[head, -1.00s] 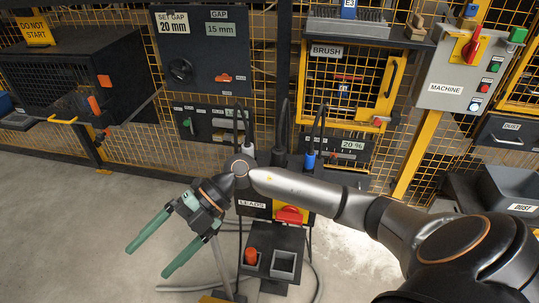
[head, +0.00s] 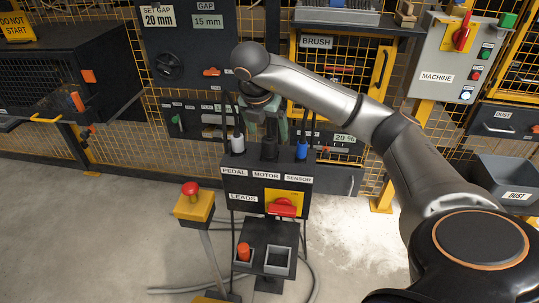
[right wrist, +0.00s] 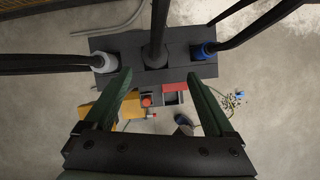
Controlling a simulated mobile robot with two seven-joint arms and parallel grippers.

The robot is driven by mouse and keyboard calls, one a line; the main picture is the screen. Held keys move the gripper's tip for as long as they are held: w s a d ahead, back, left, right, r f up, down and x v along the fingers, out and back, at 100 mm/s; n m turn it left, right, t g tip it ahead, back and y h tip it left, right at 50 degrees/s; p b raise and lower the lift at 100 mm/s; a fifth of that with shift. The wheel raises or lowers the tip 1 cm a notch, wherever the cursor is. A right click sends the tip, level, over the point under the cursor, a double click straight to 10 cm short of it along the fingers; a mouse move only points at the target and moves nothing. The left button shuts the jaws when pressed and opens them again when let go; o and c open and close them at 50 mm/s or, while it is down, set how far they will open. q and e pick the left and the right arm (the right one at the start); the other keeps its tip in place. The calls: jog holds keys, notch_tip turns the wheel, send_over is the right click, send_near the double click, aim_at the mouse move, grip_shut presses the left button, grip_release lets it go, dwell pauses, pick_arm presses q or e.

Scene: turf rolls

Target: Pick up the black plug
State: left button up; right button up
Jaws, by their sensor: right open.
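The black plug (head: 269,150) stands upright in the middle of the leads box, above the MOTOR label, with a thick black cable rising from it. In the right wrist view the black plug (right wrist: 155,56) lies ahead, roughly between the lines of my two green fingers. My right gripper (head: 267,136) is open, pointing down above the plug; it also shows in the right wrist view (right wrist: 159,74). The fingers appear apart from the plug, with nothing held. My arm hides part of the cable. My left gripper is out of view.
A grey-white plug (head: 238,145) stands left of it and a blue plug (head: 302,149) right, both with cables. The leads box (head: 222,188) carries a red switch (head: 283,207). A red button on a yellow box (head: 194,207) stands in front at left. Open floor lies left.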

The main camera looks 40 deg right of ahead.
aim_at(269, 141)
jog(key=x, duration=0.3)
jog(key=shift+d+f, duration=0.1)
jog(key=shift+f, duration=0.05)
jog(key=shift+w+x, duration=0.25)
jog(key=shift+x, duration=1.1)
jog(key=shift+w+x, duration=0.25)
jog(key=shift+x, duration=1.1)
jog(key=shift+c, duration=0.3)
grip_shut()
